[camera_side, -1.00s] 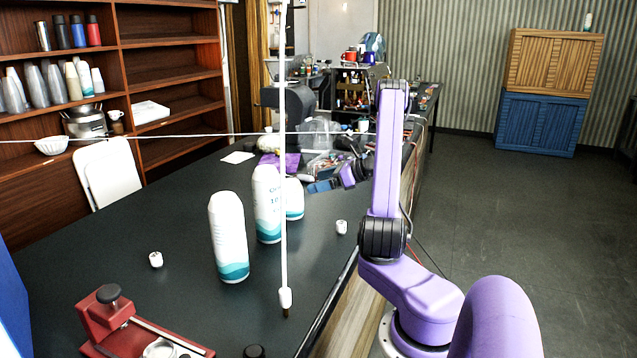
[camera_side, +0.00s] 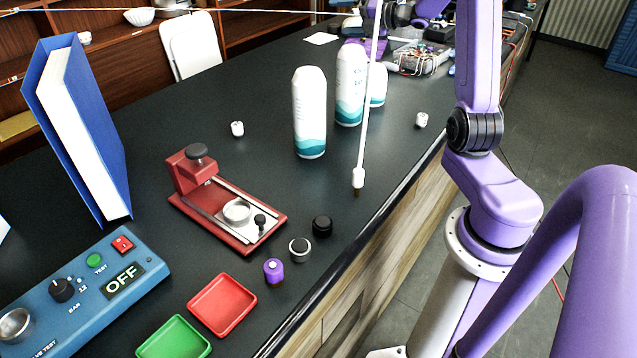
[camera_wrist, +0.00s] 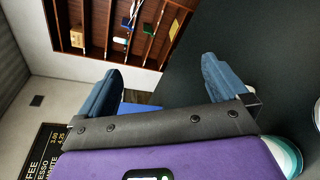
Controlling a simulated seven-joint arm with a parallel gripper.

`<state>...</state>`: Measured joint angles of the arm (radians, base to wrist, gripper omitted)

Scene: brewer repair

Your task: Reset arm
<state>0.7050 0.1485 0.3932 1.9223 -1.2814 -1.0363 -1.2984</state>
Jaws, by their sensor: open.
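My gripper (camera_wrist: 163,68) shows in the wrist view with its two blue fingers wide apart and nothing between them. Dark table top lies beyond the right finger, and shelves lie beyond the left one. Part of a white and teal bottle (camera_wrist: 284,156) shows at the lower right, beside the purple gripper body. In the side view my purple arm rises at the right, and its upper part runs out of the top edge. My fingers cannot be made out clearly there. A tall white and teal bottle (camera_side: 309,115) stands on the table, with another (camera_side: 350,88) behind it.
A red tamping stand (camera_side: 185,183), red tray (camera_side: 222,305), green tray (camera_side: 172,338), blue OFF control box (camera_side: 95,285) and blue binder (camera_side: 85,130) occupy the near table. Small knobs lie by the front edge.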

